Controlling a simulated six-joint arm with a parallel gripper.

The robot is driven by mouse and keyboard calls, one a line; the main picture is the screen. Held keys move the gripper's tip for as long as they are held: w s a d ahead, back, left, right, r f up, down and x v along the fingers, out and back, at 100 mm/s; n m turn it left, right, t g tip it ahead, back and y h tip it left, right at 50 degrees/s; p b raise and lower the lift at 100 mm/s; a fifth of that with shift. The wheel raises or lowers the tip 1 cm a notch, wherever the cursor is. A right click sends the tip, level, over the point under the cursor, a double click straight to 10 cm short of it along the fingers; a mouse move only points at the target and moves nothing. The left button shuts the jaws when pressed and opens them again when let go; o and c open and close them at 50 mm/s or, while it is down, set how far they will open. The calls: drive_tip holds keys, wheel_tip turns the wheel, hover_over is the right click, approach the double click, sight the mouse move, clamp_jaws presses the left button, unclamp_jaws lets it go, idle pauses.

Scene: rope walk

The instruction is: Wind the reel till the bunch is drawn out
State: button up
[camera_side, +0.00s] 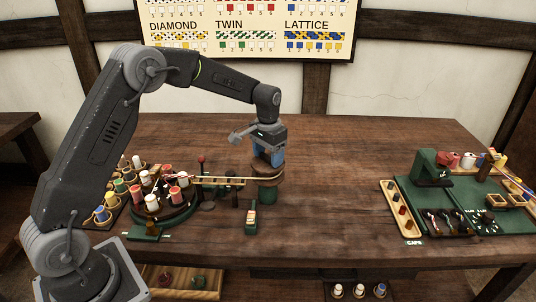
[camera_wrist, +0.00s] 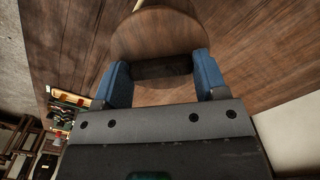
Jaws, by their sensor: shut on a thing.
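The reel (camera_side: 264,171) is a round wooden drum on a green post, right of the bobbin stand. My gripper (camera_side: 267,157) points down at its top. In the wrist view my gripper (camera_wrist: 162,78) has its two blue fingers either side of a dark bar (camera_wrist: 160,67) on the reel's round wooden top (camera_wrist: 155,35). It is shut on this bar, the reel's grip. Pale strands (camera_side: 222,180) run from the green round stand (camera_side: 178,213), which bears several red and white bobbins, across to the reel. How much cord is wound on the reel is too small to tell.
A lever with a red knob (camera_side: 201,158) stands between bobbin stand and reel. A tray of colored bobbins (camera_side: 101,215) is at left. A green work board (camera_side: 470,205) fills the right. The table between is clear.

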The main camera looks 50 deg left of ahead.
sight(268, 156)
drive_tip(key=shift+n, duration=0.7)
drive_tip(key=o, duration=0.9)
drive_tip(key=shift+o, duration=0.2)
wheel_tip(268, 156, up, 14)
